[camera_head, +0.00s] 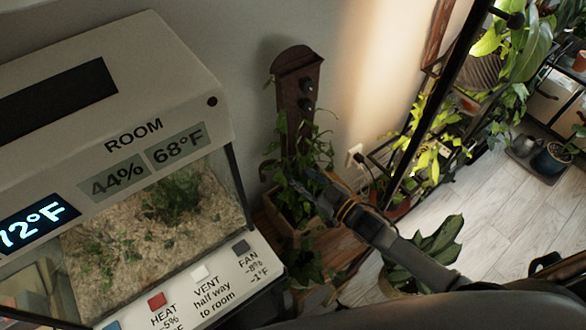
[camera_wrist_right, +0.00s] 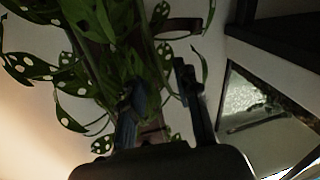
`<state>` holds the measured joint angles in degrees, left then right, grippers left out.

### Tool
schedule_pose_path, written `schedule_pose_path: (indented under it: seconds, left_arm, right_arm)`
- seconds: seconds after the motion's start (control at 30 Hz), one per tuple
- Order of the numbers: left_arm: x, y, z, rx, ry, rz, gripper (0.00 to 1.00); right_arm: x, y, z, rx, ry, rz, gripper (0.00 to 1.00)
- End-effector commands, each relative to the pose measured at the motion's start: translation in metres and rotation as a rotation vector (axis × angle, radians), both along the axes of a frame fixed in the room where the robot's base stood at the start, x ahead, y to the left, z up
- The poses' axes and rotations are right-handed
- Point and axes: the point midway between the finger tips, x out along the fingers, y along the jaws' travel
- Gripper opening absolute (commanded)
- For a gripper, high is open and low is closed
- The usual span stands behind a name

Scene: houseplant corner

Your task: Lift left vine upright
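A vine with spotted green leaves (camera_head: 285,132) grows in a wooden planter (camera_head: 279,222) against a tall dark brown board (camera_head: 295,88) with dark knobs. Its leaves hang around the board's lower part and over the planter. My right gripper (camera_head: 314,180) reaches in from the lower right, in front of the foliage. In the right wrist view, the gripper (camera_wrist_right: 160,82) has its two fingers apart, with spotted leaves (camera_wrist_right: 75,80) close beside and beyond the left finger. I cannot tell whether a stem lies between the fingers. My left gripper is not in view.
A glass terrarium (camera_head: 235,185) with a control panel stands close on the left. A dark shelf rack (camera_head: 425,110) with plants is on the right. A leafy floor plant (camera_head: 440,243) sits below my right arm.

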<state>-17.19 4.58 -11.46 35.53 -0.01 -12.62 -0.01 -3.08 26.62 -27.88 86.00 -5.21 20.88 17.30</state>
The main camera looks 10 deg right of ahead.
Motion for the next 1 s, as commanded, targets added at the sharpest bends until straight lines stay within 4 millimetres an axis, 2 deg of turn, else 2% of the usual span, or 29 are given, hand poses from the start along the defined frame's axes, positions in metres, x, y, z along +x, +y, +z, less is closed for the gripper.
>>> schedule_pose_path:
  seconds: [0.2, 0.5, 0.53, 0.67, 0.7, 1.0]
  left_arm:
    - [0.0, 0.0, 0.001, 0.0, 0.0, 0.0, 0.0]
    - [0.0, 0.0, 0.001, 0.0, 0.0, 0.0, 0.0]
    - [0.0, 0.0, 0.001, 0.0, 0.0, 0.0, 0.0]
    - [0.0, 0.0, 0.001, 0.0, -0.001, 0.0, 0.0]
    - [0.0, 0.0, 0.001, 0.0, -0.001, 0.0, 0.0]
    - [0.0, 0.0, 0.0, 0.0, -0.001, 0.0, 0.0]
  right_arm:
    - [0.017, 0.011, 0.0, 0.001, 0.0, -0.001, 0.31]
    - [0.019, 0.013, 0.0, 0.0, 0.001, 0.0, 0.31]
    - [0.019, 0.013, 0.0, 0.0, 0.001, 0.0, 0.29]
    - [0.019, 0.013, 0.0, 0.001, 0.001, 0.0, 0.03]
    - [0.019, 0.013, 0.0, 0.001, 0.001, 0.0, 0.0]
    - [0.02, 0.009, 0.0, 0.011, 0.006, -0.001, 0.0]
